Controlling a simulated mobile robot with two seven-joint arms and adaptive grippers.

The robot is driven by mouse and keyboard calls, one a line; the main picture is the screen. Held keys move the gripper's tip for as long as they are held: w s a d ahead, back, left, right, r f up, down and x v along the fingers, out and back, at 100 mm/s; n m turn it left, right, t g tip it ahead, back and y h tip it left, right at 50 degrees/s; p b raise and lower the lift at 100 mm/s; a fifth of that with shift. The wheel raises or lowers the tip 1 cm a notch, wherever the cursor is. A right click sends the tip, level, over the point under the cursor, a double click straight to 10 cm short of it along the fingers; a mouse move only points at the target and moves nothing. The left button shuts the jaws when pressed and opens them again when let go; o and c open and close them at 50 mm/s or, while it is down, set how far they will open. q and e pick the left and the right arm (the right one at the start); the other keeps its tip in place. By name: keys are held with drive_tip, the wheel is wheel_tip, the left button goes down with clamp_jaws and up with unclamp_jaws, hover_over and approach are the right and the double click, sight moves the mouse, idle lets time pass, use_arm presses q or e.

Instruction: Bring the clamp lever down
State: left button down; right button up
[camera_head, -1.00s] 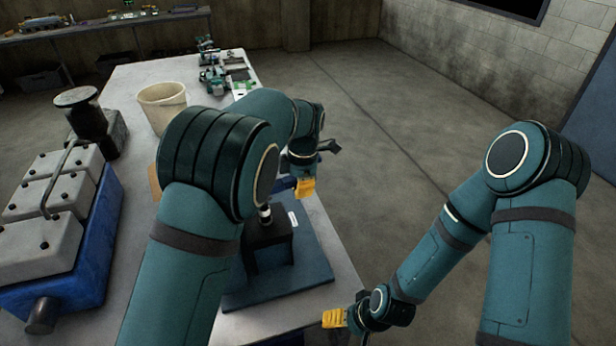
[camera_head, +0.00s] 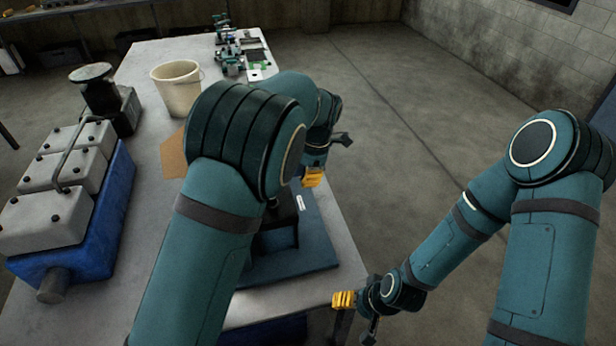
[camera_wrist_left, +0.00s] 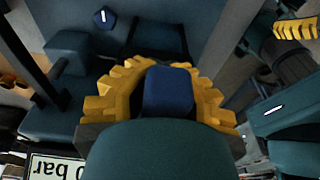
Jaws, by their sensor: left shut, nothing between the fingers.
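A dark clamp fixture (camera_head: 275,240) stands on a blue-grey plate (camera_head: 318,258) on the table, partly hidden behind my left arm. My left gripper (camera_head: 313,178), with yellow fingers, is shut and empty above the plate's far side. In the left wrist view, its yellow fingers (camera_wrist_left: 160,75) sit around the sides of a dark blue block (camera_wrist_left: 168,90). This may be the clamp lever's end; I cannot tell whether they touch. The rest of the lever is hidden. My right gripper (camera_head: 345,300) is low at the table's near right edge, its opening unclear.
A blue engine block with grey covers (camera_head: 65,215) stands at the left. A cream bucket (camera_head: 177,88) and small parts (camera_head: 240,60) are farther back on the table (camera_head: 150,55). A "0 bar" display (camera_wrist_left: 55,168) shows in the wrist view. Open floor lies right.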

use_arm(q)
drive_tip(key=c, duration=0.8)
unclamp_jaws()
drive_tip(key=shift+o, duration=0.2)
drive_tip(key=r, duration=0.4)
drive_tip(key=d+r, duration=0.1)
drive_tip(key=r, duration=0.7)
drive_tip(key=shift+w+d, duration=0.25)
drive_tip(key=shift+d, duration=0.1)
drive_tip(key=shift+f, duration=0.15)
